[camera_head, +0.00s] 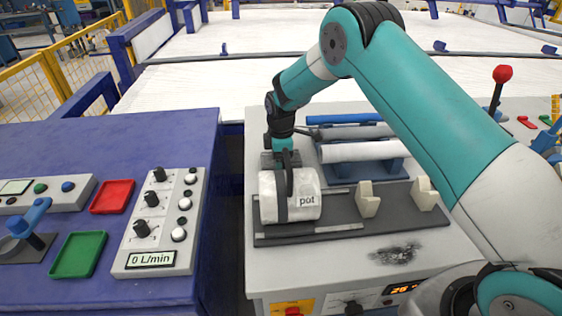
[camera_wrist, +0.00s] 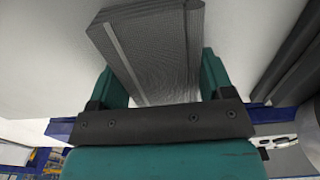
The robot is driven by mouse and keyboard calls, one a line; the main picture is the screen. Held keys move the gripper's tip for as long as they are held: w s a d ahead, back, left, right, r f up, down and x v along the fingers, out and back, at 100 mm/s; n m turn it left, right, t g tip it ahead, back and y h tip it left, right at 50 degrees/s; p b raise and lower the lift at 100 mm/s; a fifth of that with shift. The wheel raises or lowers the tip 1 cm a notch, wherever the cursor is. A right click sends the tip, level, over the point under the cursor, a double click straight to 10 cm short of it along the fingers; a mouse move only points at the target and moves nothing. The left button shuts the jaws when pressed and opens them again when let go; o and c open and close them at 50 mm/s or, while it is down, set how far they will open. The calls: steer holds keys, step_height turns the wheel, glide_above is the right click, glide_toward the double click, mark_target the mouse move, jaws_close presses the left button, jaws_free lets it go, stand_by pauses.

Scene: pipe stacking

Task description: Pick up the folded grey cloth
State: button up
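The folded grey cloth (camera_wrist: 150,48) is a ribbed, dark grey slab in the upper middle of the wrist view. Its near end lies between the two teal fingers of my gripper (camera_wrist: 165,85). The right finger is close against the cloth's right edge, and a narrow gap seems to show at the left finger. The fingers are wide apart. In the head view my gripper (camera_head: 284,158) points down just behind the white cylinder marked "pot" (camera_head: 308,184). The pot and the gripper hide most of the cloth there, so contact cannot be judged from that view.
The pot lies on a dark rail (camera_head: 345,228) with two cream blocks (camera_head: 368,200). A blue rack holds white, grey and blue pipes (camera_head: 362,151) to the right of my gripper. A dark smudge (camera_head: 396,253) marks the bench front. A blue control desk (camera_head: 105,150) stands left.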

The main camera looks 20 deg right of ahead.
step_height(320, 180, up, 20)
steer(key=shift+r+b, duration=0.1)
steer(key=shift+b, duration=0.65)
steer(key=o, duration=0.4)
steer(key=c, duration=0.3)
steer(key=shift+s, duration=0.1)
